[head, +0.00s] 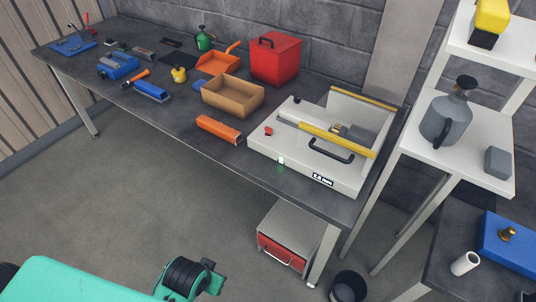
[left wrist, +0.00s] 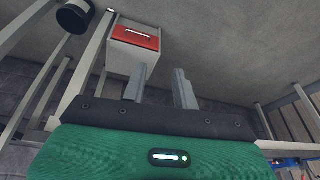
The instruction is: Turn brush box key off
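A white machine (head: 310,165) with a long yellow bar, a white roller and a black handle stands at the right end of the dark workbench. A small red knob (head: 268,131) sits on its left top, and a small light glows on its front edge. I cannot tell for sure which part is the brush box key. My left gripper (left wrist: 163,72) shows in the left wrist view, with its two grey fingers apart and nothing between them. Its fingers are not visible in the head view, where my teal arm is low at the left, well away from the machine. My right gripper is in neither view.
On the workbench (head: 180,117) are a tan tray (head: 233,96), a red box (head: 276,58), an orange block (head: 219,129) and several tools. A red-fronted drawer unit (head: 283,252) stands below. A white shelf (head: 470,140) and a blue box (head: 508,245) are at right.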

